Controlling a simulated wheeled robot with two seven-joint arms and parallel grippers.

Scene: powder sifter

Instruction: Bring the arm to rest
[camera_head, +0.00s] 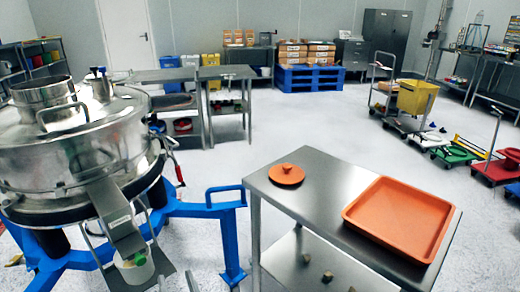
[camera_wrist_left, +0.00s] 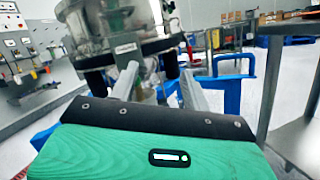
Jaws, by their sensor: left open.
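In the left wrist view my left gripper (camera_wrist_left: 159,70) shows two grey fingers set wide apart, pointing toward the sifter (camera_wrist_left: 110,28). I see nothing held between them. A pale vessel (camera_head: 135,268) shows below the spout in the head view, partly hidden. I cannot tell whether the fingers touch it. My right gripper is in neither view.
The blue frame (camera_head: 232,235) of the sifter stands close to the left gripper. A steel table (camera_head: 325,175) to the right bears an orange tray (camera_head: 402,215) and an orange round lid (camera_head: 287,174). Open floor (camera_head: 300,120) lies beyond.

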